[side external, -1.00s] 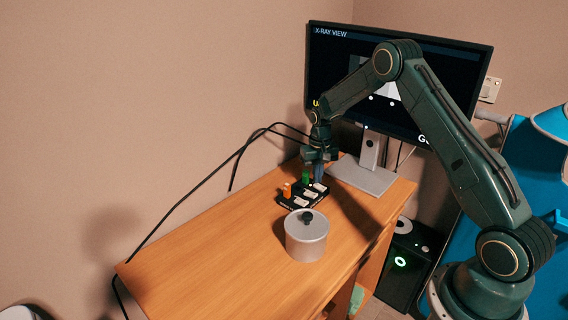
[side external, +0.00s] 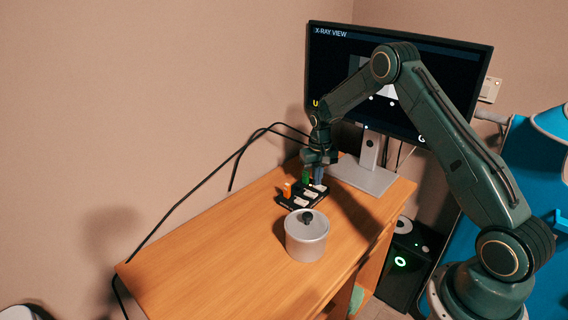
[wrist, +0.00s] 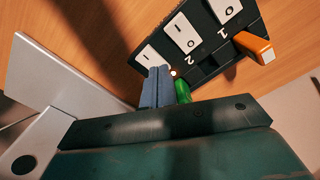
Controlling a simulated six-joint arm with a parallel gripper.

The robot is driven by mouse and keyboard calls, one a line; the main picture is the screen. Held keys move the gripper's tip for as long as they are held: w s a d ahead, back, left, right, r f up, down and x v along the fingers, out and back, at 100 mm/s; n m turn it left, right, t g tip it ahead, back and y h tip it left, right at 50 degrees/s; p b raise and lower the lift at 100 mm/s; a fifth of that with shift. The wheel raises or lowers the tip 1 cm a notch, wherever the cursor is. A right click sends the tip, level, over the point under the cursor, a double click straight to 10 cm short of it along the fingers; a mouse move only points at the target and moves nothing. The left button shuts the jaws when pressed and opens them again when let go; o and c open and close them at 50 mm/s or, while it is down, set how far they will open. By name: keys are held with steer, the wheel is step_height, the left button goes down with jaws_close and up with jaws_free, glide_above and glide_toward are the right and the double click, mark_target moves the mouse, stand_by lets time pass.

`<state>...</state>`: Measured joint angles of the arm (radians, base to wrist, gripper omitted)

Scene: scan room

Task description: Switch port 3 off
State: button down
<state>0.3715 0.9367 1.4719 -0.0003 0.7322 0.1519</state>
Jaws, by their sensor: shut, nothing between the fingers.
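A black switch strip (side external: 287,203) lies on the desk; the wrist view shows its white rockers marked I and O and printed port numbers. The port 3 rocker (wrist: 146,55) is at the strip's left end there, its lower half hidden by my fingers. A small light (wrist: 173,73) glows beside it. The middle rocker (wrist: 181,31) is clear of my gripper. A green plug (wrist: 182,91) stands close behind my fingers, and an orange plug (wrist: 262,49) at the far end. My gripper (wrist: 156,88) is shut and empty, its blue-grey tips at the port 3 rocker; contact is unclear.
A silver lidded pot (side external: 306,238) stands on the desk (side external: 215,265) in front of the strip. A monitor (side external: 335,60) on a grey stand (side external: 362,176) is close behind my gripper. Black cables run along the wall. The desk's left part is clear.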

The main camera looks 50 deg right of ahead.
stand_by(0.3)
steer(key=shift+r, duration=3.45)
steer(key=s+a+r+n+t, duration=0.1)
steer(key=s+a+r, duration=0.5)
steer(key=r, duration=0.4)
steer(key=s+a+r+n+t, duration=0.2)
steer(key=s+a+r, duration=0.35)
steer(key=r, duration=0.45)
steer(key=s+a+r+n+t, duration=0.1)
steer(key=s+a, duration=0.3)
steer(key=s, duration=0.6)
steer(key=s+a+r+n+t, duration=0.1)
steer(key=s+a, duration=0.3)
steer(key=s, duration=0.7)
steer(key=shift+s+r+n+t, duration=0.25)
steer(key=shift+r+n, duration=0.25)
steer(key=shift+r, duration=0.25)
